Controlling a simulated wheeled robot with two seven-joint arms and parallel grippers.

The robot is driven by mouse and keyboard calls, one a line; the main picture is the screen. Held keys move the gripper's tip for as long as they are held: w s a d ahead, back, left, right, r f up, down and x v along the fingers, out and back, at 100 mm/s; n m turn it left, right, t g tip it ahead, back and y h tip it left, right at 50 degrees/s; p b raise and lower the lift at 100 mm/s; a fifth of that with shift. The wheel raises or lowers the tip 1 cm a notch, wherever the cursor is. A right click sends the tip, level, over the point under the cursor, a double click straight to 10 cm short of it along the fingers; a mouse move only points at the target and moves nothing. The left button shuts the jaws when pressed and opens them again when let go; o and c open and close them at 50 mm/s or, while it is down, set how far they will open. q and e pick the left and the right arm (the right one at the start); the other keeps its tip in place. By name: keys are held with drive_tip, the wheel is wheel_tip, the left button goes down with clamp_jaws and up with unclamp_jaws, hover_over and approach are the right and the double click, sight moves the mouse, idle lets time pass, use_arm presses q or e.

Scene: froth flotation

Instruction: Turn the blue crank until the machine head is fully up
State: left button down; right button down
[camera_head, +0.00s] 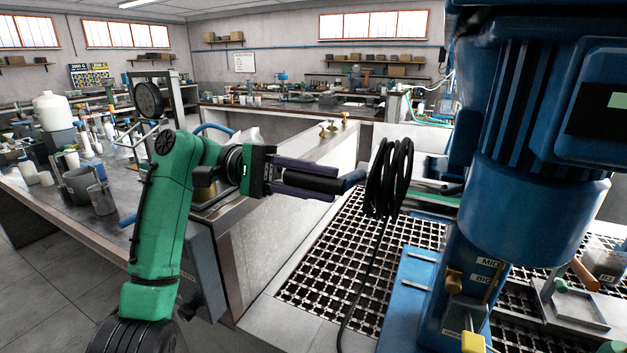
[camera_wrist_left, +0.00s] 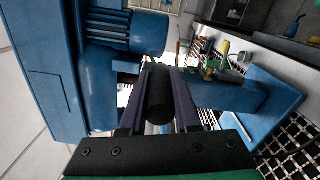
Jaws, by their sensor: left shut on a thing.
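The blue machine head (camera_head: 535,160), with its ribbed motor housing, fills the right of the head view and stands above a blue base (camera_head: 410,295). It also shows at the upper left of the wrist view (camera_wrist_left: 125,30). My left gripper (camera_head: 322,183) reaches in from the left and is shut on the black handle of the blue crank (camera_head: 354,179), its purple fingers on either side. The black grip (camera_wrist_left: 158,95) lies between the fingers in the wrist view. The rest of the crank is mostly hidden behind the hanging cable and the gripper. My right gripper is not in view.
A coiled black cable (camera_head: 388,178) hangs just beyond the crank handle, in front of the machine. A metal grating (camera_head: 325,265) lies below. A bench (camera_head: 60,205) with bottles and beakers stands at left. A small tray (camera_head: 575,305) sits at lower right.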

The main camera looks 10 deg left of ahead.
use_arm(q)
drive_tip(key=c, duration=0.7)
unclamp_jaws()
drive_tip(key=shift+d, duration=0.15)
drive_tip(key=shift+o, duration=0.2)
drive_tip(key=shift+d, duration=0.25)
drive_tip(key=shift+a, duration=0.2)
drive_tip(key=r, duration=0.9)
drive_tip(key=shift+w+d+r+b, duration=0.15)
drive_tip(key=shift+w+r+b, duration=0.15)
drive_tip(key=shift+w, duration=0.1)
wheel_tip(320, 180, up, 10)
drive_tip(key=p, duration=0.2)
drive_tip(key=shift+s+r+p, duration=0.25)
drive_tip(key=shift+s+p, duration=0.05)
drive_tip(key=shift+s, duration=0.1)
